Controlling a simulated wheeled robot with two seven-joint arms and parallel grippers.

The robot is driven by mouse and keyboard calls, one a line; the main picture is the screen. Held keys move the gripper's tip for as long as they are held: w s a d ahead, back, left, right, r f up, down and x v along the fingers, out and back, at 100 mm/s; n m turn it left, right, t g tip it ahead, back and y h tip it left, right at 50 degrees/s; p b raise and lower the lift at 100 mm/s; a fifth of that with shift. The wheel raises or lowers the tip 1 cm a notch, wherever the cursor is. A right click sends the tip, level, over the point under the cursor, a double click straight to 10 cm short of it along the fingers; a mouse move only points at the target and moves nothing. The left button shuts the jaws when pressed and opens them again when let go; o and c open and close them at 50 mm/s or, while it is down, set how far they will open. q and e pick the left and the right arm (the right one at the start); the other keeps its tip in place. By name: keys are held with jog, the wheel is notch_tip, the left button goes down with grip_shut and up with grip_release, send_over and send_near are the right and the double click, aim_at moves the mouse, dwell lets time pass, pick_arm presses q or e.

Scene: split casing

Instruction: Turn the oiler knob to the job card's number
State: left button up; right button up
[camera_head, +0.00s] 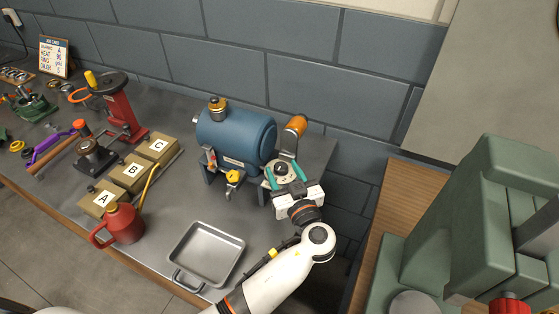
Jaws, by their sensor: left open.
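The job card (55,57) stands at the far left; its small last line seems to read OILER 5. At the right end of the blue casing (236,135) is a part with an amber cylinder (296,125) on a grey bracket and a pale round dial with a dark knob (281,169), which looks like the oiler. My left gripper (284,174) is open, its teal fingers on either side of the knob. I cannot tell whether they touch it, and the dial's numbers are too small to read. My right gripper is not in view.
A grey metal tray (207,252) lies in front of the casing. A red oil can (122,224), boxes lettered A, B and C (130,174) and a red press (120,108) stand to the left. A large green machine (470,220) fills the right side.

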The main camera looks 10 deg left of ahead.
pick_arm(q)
jog(key=shift+s+d+r, duration=0.1)
jog(key=shift+s, duration=0.1)
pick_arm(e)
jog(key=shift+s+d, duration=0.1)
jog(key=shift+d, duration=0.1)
pick_arm(q)
jog(key=shift+c, duration=0.6)
jog(key=c, duration=0.8)
jog(key=shift+c, duration=0.2)
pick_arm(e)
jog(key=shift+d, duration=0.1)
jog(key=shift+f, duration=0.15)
